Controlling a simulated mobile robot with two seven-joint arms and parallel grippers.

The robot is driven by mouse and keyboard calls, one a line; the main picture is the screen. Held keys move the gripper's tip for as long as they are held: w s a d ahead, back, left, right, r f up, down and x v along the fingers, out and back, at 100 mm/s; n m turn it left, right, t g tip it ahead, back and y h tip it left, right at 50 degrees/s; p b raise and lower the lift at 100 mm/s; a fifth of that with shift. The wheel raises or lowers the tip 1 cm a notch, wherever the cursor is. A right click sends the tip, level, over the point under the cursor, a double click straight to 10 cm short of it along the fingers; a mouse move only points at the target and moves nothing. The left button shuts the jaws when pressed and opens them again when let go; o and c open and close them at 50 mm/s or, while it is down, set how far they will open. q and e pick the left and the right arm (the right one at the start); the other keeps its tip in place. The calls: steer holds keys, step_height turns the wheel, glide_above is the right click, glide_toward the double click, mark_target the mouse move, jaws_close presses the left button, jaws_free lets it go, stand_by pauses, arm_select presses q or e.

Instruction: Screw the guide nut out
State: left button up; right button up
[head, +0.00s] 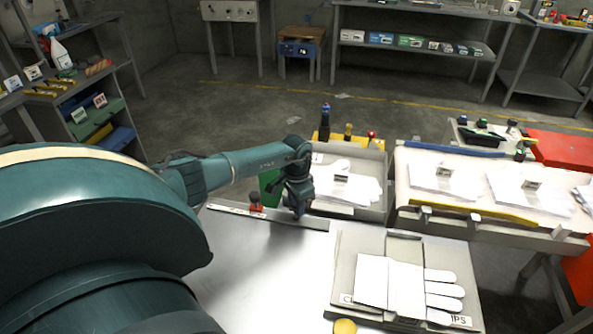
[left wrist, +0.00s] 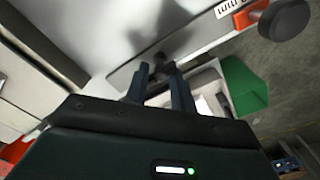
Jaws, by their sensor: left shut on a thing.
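The guide nut (left wrist: 163,62) shows in the left wrist view as a small dark knob on the grey guide strip (left wrist: 130,72). My left gripper (left wrist: 162,76) has its two fingers closed on either side of it. In the head view my left gripper (head: 298,212) points down at the far edge of the table, over the guide strip (head: 232,210), and hides the nut. A red clamp with a dark knob (head: 255,203) stands on the strip to the left. My right gripper is not in view.
A grey tray with white gloves (head: 345,188) lies just beyond the gripper. A board holding a flat white glove (head: 390,285) lies at the front right. A green bin (left wrist: 243,88) is close by the strip. The table surface (head: 265,275) is clear at front left.

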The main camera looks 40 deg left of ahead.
arm_select(q)
steer(key=shift+s, duration=0.15)
stand_by(0.3)
steer(key=o, duration=0.8)
steer(key=shift+a, duration=0.1)
steer(key=shift+r, duration=0.25)
step_height(320, 180, up, 13)
steer(key=shift+f, duration=0.2)
